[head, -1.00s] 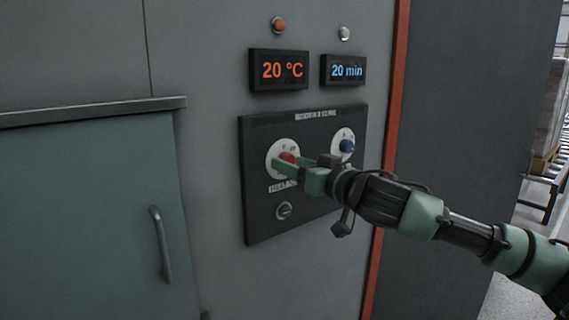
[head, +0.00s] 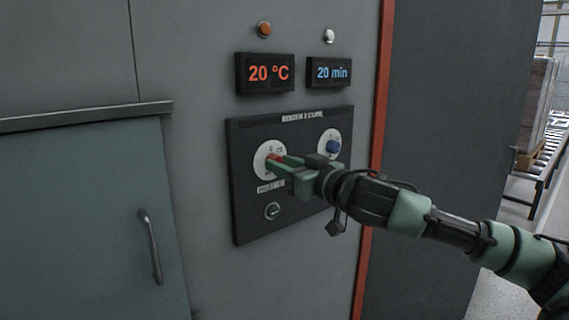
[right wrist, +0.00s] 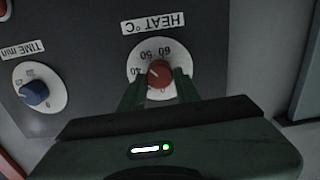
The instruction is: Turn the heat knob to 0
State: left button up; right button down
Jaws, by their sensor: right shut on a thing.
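My right gripper (right wrist: 160,90) is shut on the red knob, one finger on each side. In the head view the right gripper (head: 279,164) reaches the knob from the right and covers most of it. The heat display (head: 267,73) above the panel reads 20 °C. My left gripper is not in view.
The blue time knob (head: 333,147) is on its own dial close to the right of my gripper. A time display (head: 329,72) reads 20 min. A small green-marked knob or switch (head: 272,211) sits below the heat dial. A cabinet door handle (head: 151,246) sticks out at left.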

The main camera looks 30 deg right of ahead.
jog(key=n+p, duration=0.3)
jog(key=n, duration=0.4)
jog(key=n+p, duration=0.3)
jog(key=n, duration=0.4)
jog(key=n+p, duration=0.3)
jog(key=n, duration=0.4)
jog(key=shift+d+r+n, duration=0.1)
jog(key=shift+r+n, duration=0.25)
jog(key=shift+n, duration=0.05)
jog(key=n+p, duration=0.2)
jog(key=n, duration=0.2)
jog(key=shift+w+p, duration=0.1)
jog(key=shift+p, duration=0.2)
jog(key=shift+n+p, duration=0.4)
jog(key=shift+n, duration=0.5)
jog(key=shift+f+n, duration=0.1)
jog(key=shift+n, duration=0.2)
jog(key=c, duration=1)
grip_release()
jog(key=shift+w+f, duration=0.1)
jog(key=shift+f, duration=0.2)
